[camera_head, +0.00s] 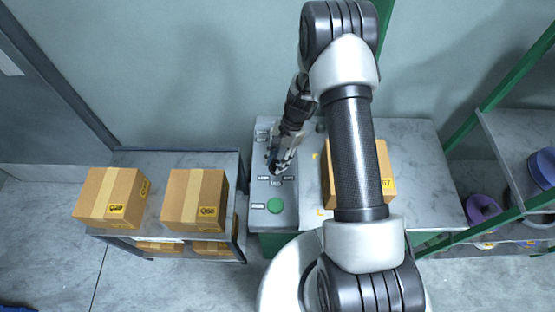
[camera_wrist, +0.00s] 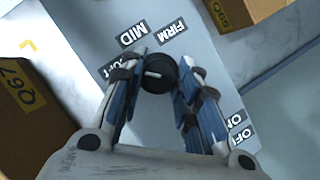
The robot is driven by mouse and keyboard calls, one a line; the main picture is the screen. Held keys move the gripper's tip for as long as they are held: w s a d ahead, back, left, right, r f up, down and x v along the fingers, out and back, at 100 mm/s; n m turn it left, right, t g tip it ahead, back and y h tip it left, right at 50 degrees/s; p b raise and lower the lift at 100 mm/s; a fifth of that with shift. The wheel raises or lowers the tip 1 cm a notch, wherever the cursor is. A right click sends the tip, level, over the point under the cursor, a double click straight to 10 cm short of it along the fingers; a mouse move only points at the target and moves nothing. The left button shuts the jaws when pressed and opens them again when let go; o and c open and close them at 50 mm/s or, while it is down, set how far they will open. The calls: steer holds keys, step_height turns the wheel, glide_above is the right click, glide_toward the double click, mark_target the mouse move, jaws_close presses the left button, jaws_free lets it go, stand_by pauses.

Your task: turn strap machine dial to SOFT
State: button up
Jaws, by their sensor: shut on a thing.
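The dial (camera_wrist: 158,73) is a round black knob with a short white mark, seen between my fingers in the wrist view. My gripper (camera_wrist: 165,68) is shut on it, one finger on each side. The white mark points left in that view, roughly toward the SOFT label (camera_wrist: 116,67), which is partly covered by a finger. In the head view my gripper (camera_head: 278,162) reaches down to the grey control panel (camera_head: 260,226), hiding the dial.
A green button (camera_head: 275,205) sits at the panel's near end. A carton (camera_head: 385,165) stands right of the panel, partly behind my arm. Two cartons (camera_head: 110,198) (camera_head: 195,199) stand on the left table. A shelf with purple spools (camera_head: 484,208) is at right.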

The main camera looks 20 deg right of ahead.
steer(key=o, duration=1)
steer(key=shift+o, duration=0.2)
steer(key=v, duration=1.2)
